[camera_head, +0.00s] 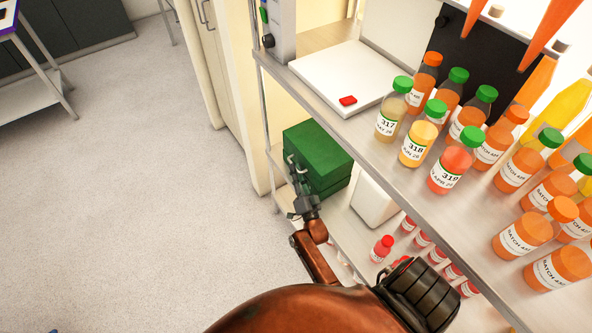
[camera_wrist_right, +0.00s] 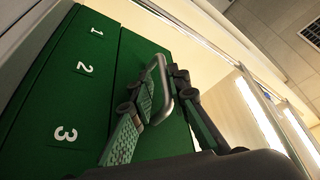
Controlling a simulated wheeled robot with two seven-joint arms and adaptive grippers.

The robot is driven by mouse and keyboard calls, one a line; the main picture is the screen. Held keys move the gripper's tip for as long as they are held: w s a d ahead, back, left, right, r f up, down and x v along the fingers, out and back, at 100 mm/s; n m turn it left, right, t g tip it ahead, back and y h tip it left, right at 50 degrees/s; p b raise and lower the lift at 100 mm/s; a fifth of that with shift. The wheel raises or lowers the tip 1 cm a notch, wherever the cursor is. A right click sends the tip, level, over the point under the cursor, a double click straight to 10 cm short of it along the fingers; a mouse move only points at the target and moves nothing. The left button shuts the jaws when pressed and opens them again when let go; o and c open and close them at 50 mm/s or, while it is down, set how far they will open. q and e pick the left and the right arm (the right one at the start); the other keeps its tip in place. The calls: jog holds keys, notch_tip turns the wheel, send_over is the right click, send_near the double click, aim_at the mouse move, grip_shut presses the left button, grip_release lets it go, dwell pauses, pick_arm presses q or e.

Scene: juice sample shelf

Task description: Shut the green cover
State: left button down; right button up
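A green box (camera_head: 321,151) stands on the lower shelf with its lid down flat or nearly so; I cannot tell if a narrow gap remains at the seam. In the right wrist view, one green panel (camera_wrist_right: 62,82) carries the white numbers 1, 2 and 3, and the neighbouring green face (camera_wrist_right: 138,50) meets it along a dark seam. A grey metal handle (camera_wrist_right: 163,92) stands out from that face. My right gripper (camera_head: 293,166) is at the box's left side, its fingers on either side of the handle. Whether they clamp it is unclear. My left gripper is not in view.
A white container (camera_head: 374,204) stands right of the box, with red-capped bottles (camera_head: 381,249) nearer. The upper shelf (camera_head: 330,108) overhangs them, holding a white board (camera_head: 342,66) and several juice bottles (camera_head: 418,146). The floor (camera_head: 150,190) at left is free.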

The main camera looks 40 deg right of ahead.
jog(key=shift+a, duration=0.1)
dwell(0.3)
jog(key=v, duration=0.7)
jog(key=shift+s, duration=0.2)
jog(key=shift+w+f, duration=0.1)
